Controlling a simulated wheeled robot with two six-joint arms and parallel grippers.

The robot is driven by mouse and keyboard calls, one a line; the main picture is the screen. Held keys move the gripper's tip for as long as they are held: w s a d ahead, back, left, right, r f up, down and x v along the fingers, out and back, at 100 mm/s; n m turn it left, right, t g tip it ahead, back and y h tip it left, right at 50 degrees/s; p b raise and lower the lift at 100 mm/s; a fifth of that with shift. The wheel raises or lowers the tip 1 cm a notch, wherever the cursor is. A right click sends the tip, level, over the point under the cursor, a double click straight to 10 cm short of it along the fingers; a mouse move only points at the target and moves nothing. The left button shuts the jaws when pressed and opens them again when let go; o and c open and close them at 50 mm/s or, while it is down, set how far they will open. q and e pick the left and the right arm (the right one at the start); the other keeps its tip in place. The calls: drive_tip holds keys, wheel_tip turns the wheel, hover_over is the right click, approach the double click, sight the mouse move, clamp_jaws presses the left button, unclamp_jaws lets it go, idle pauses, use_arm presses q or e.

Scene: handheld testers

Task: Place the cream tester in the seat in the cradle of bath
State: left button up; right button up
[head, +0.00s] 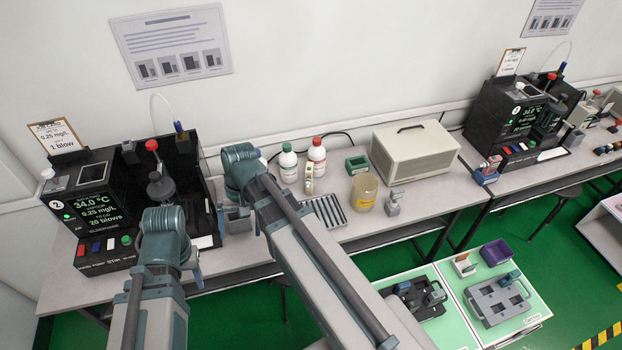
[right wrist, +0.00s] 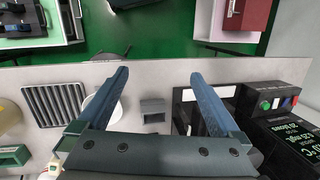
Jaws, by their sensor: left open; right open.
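A cream tester (head: 308,178) stands upright on the bench by the white bottles in the head view; a pale object at the lower left of the right wrist view (right wrist: 53,166) looks like it. The near bath (head: 92,200) is a black unit with a lit display. A small grey block with a recess (head: 238,222), apparently the cradle, stands at its right; it also shows in the right wrist view (right wrist: 152,108). My right gripper (right wrist: 161,74) is open and empty above this block. My left gripper (head: 192,268) is open before the bath, mostly hidden by its arm.
A slotted grey rack (head: 326,211), a yellow jar (head: 364,191), a grey tester (head: 393,203) and a cream case (head: 415,150) stand along the bench. A green holder (head: 357,164) is behind the jar. A second bath (head: 512,115) is at the right.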

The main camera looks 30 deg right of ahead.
sight(310, 166)
drive_tip(key=w+d+f+m+t+y+b, duration=0.1)
drive_tip(key=w+d+f+m+y+b, duration=0.1)
drive_tip(key=d, duration=0.4)
drive_tip(key=w+d+f+m+t+y+b, duration=0.1)
drive_tip(key=w+d+f+m+y+b, duration=0.1)
drive_tip(key=w+d+m+b, duration=0.3)
drive_tip(key=w+d+f+m+t+y+b, duration=0.1)
drive_tip(key=w+d+f+m+b, duration=0.1)
drive_tip(key=w+d+m+b, duration=0.2)
drive_tip(key=shift+w+d+f+m+y, duration=0.15)
drive_tip(key=shift+w+d, duration=0.1)
drive_tip(key=shift+d, duration=0.3)
drive_tip(key=shift+w+d+f+m+y, duration=0.1)
drive_tip(key=shift+w+d, duration=0.15)
drive_tip(key=shift+d, duration=0.35)
drive_tip(key=shift+w+d+f+m+y, duration=0.15)
drive_tip(key=shift+w+d, duration=0.1)
drive_tip(key=shift+d, duration=0.3)
drive_tip(key=d+m+t+y+b, duration=0.3)
drive_tip(key=d+m+t+b, duration=0.45)
drive_tip(key=d, duration=1.75)
drive_tip(key=w+a+f+m+g+b, duration=0.1)
drive_tip(key=w+a+f+m+b, duration=0.1)
drive_tip(key=w+a, duration=0.3)
drive_tip(key=shift+a+f+b, duration=0.55)
drive_tip(key=shift+a+b, duration=0.25)
drive_tip(key=shift+a, duration=0.15)
drive_tip(key=shift+g, duration=0.25)
